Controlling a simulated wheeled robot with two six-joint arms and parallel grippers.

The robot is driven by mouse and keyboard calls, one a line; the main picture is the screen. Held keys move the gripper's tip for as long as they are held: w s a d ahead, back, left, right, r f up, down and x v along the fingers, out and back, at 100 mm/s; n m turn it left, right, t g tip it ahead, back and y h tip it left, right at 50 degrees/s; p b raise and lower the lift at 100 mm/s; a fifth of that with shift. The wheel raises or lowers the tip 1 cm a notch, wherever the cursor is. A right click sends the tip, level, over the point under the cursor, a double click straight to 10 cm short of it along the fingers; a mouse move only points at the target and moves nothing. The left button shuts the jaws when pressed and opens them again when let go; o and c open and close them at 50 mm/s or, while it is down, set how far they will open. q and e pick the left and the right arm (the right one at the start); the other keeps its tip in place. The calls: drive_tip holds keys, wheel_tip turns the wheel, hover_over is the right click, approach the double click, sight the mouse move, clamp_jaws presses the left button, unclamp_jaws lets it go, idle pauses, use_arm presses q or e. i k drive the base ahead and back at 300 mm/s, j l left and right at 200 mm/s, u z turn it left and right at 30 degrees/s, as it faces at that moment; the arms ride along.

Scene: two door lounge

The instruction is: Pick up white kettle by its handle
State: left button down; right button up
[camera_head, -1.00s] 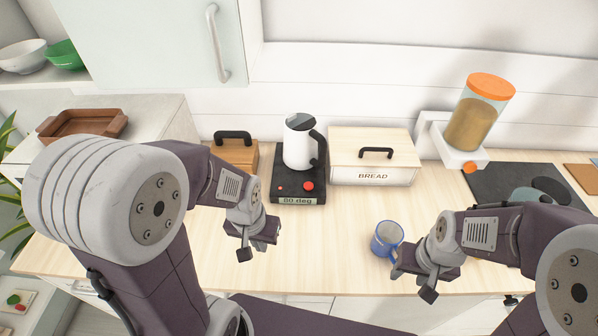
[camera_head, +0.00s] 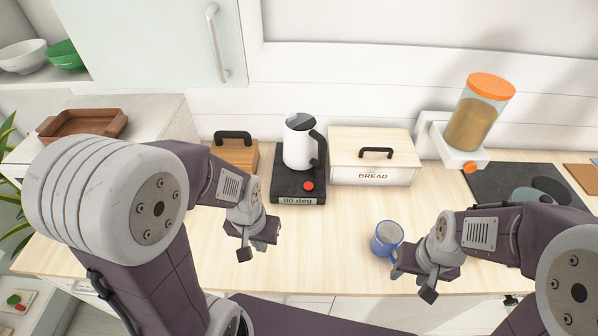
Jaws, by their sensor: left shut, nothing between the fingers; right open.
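The white kettle (camera_head: 298,147) stands upright on its black heating base (camera_head: 298,190) at the back of the counter. Its black handle (camera_head: 319,147) is on its right side, and its lid is dark. The base has a red button and a small display that reads a temperature in degrees. My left gripper (camera_head: 258,243) is shut and empty over the counter, in front and to the left of the base, clear of the kettle. My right gripper (camera_head: 413,278) is open near the counter's front edge, close to a blue mug and far from the kettle.
The blue mug (camera_head: 387,238) is beside my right gripper; I cannot tell if they touch. A bread box (camera_head: 372,176) stands just right of the kettle, a wooden box (camera_head: 233,153) to its left. A cooktop (camera_head: 505,184) is at right. The counter's middle is clear.

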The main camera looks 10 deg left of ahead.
sight(301, 137)
drive_tip(key=k+j+z, duration=0.15)
drive_tip(key=j+z, duration=0.25)
drive_tip(key=k+j+z, duration=0.35)
drive_tip(key=i, duration=0.1)
